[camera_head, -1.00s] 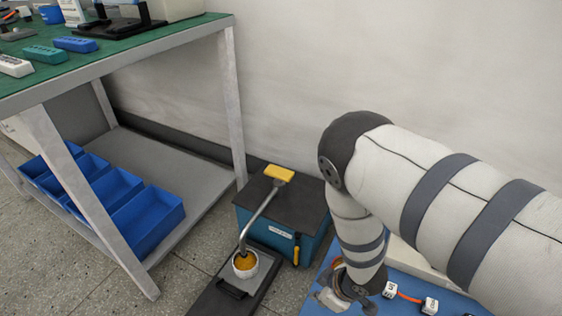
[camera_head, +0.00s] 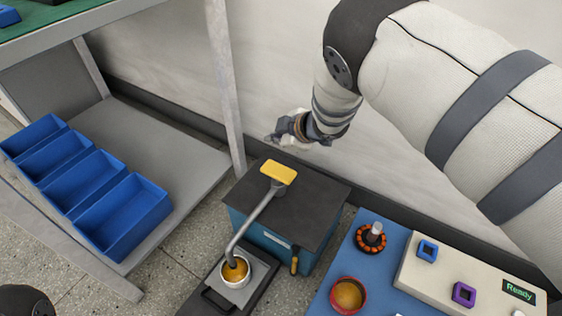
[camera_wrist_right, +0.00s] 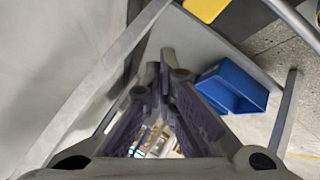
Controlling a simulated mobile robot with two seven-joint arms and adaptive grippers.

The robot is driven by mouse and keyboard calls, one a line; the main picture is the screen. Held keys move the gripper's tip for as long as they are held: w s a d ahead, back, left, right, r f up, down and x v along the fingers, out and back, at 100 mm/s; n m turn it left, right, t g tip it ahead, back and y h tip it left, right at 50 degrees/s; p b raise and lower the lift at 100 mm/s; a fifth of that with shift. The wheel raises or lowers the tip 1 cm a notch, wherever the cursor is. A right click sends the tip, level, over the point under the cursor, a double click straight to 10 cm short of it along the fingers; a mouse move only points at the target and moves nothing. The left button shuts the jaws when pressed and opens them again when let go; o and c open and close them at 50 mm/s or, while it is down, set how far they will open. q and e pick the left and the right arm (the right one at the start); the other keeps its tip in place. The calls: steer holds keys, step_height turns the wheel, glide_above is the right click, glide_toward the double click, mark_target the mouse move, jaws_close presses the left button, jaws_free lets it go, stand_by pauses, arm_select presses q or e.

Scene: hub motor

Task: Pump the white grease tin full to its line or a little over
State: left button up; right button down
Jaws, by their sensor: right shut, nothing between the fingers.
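The white grease tin (camera_head: 236,272) stands on a dark tray (camera_head: 262,283), under the end of a grey bent spout (camera_head: 256,220). Orange-yellow grease shows inside it; its fill line is too small to make out. The spout comes from a teal pump box (camera_head: 265,238) with a dark top and a yellow pad (camera_head: 278,172). My right gripper (camera_head: 272,138) is shut and empty, in the air above and behind the yellow pad, apart from it. In the right wrist view its fingers (camera_wrist_right: 165,60) are together, and part of the yellow pad (camera_wrist_right: 205,8) shows at the top. My left gripper is out of view.
A bench (camera_head: 60,28) with blue bins (camera_head: 125,215) on its lower shelf stands at left, its leg (camera_head: 226,95) close to the pump. At right, a blue mat (camera_head: 330,262) holds a red tin (camera_head: 348,295), an orange-and-black ring (camera_head: 370,238) and a pale panel (camera_head: 420,275).

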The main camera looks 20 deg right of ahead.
mark_target(276, 171)
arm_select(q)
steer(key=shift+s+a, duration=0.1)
arm_select(e)
steer(key=shift+a+r, duration=0.1)
